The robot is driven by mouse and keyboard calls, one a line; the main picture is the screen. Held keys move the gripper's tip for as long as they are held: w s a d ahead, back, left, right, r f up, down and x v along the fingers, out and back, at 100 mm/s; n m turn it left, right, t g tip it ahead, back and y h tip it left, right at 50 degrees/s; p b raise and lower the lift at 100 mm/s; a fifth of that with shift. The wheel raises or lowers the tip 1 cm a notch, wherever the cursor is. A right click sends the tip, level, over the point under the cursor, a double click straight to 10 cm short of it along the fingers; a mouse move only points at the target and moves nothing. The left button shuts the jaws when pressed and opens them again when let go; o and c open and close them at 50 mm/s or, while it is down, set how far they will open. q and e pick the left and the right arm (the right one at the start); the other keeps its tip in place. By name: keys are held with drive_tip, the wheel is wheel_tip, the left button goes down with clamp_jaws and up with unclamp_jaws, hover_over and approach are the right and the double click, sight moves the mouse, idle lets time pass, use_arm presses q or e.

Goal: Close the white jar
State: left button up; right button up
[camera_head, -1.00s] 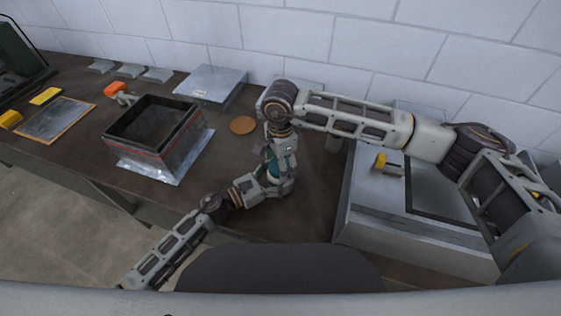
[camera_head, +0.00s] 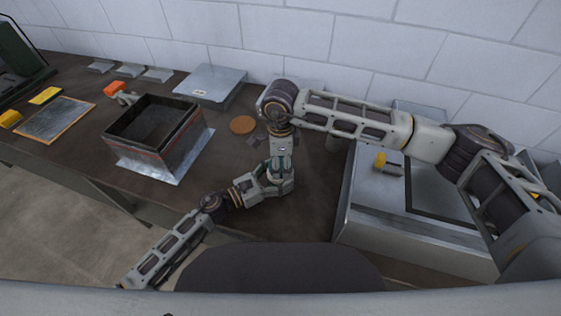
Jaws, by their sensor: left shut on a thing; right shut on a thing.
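My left gripper (camera_head: 272,184) comes in low from the left and is shut on the white jar, just above the bench. My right gripper (camera_head: 280,163) points down from above and is shut on the lid at the jar's top. The two grippers meet closely, one above the other. The jar and lid are almost wholly hidden by the fingers, so I cannot tell how the lid sits on the jar.
A black-rimmed metal box (camera_head: 155,140) stands on the left of the bench. A brown disc (camera_head: 242,125) lies behind the grippers. A grey metal case (camera_head: 210,86) is at the back.

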drive_tip(key=m, duration=0.6)
drive_tip(key=shift+m, duration=0.3)
drive_tip(key=o, duration=1.2)
drive_tip(key=shift+r, duration=6)
use_arm(q)
drive_tip(key=o, duration=2.1)
drive_tip(key=shift+c, duration=0.2)
drive_tip(key=shift+s+a, duration=0.1)
drive_tip(key=shift+a, duration=0.05)
